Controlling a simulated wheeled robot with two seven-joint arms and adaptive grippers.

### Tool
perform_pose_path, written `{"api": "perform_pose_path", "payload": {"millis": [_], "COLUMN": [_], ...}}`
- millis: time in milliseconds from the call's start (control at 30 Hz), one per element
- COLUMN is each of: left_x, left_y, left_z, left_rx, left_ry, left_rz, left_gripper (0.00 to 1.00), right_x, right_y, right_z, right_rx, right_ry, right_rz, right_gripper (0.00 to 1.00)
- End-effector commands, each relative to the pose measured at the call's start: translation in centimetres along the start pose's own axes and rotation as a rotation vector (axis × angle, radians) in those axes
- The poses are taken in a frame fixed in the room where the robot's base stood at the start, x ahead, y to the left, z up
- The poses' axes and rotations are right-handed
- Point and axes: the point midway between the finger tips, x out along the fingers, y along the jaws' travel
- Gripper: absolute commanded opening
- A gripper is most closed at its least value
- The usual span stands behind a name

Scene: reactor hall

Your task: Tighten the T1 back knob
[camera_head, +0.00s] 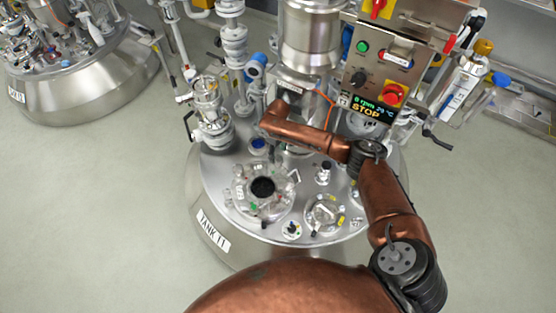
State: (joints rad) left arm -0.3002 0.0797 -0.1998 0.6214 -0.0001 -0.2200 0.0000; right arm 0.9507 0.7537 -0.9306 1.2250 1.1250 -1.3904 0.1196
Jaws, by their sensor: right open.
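Tank T1 (212,232) is a round steel vessel with a labelled front and a crowded lid. A round hatch (243,206) with a dark sight glass sits on the lid, with several small clamps or knobs around its rim. I cannot tell which of these is the back knob. My copper-coloured right arm reaches in from the lower right and bends left over the back of the lid. My right gripper (284,97) is at its far end, behind the hatch near the central steel column, small and partly hidden. It is open, apart from the hatch. My left gripper is out of view.
A control box (378,77) with a display reading STOP and a red button stands behind right of my arm. The steel agitator column (309,40) and valve pipework (209,108) crowd the back. Another tank (90,85) stands far left. The left floor is clear.

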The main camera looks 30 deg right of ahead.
Motion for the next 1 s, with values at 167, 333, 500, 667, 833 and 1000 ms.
{"api": "perform_pose_path", "payload": {"millis": [167, 333, 500, 667, 833, 1000], "left_x": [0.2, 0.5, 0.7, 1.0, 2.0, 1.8], "left_y": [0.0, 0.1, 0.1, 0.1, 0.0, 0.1], "left_z": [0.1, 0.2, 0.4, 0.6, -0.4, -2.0], "left_rx": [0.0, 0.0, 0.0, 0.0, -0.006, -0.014], "left_ry": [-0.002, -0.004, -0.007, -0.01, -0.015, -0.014], "left_rz": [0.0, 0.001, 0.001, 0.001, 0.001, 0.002], "left_gripper": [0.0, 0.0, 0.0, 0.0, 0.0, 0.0], "right_x": [0.1, 0.1, 0.1, 0.1, 4.5, 5.6], "right_y": [0.0, 0.0, 0.0, 0.0, -0.1, 0.0], "right_z": [0.0, 0.0, 0.0, 0.0, 0.1, 0.0], "right_rx": [-0.234, -0.457, -0.671, -0.862, -0.869, -0.867], "right_ry": [0.0, 0.0, 0.0, 0.0, -0.003, -0.001], "right_rz": [0.0, 0.0, 0.0, 0.0, -0.004, -0.002], "right_gripper": [0.51, 0.51, 0.51, 0.51, 0.51, 0.51]}}
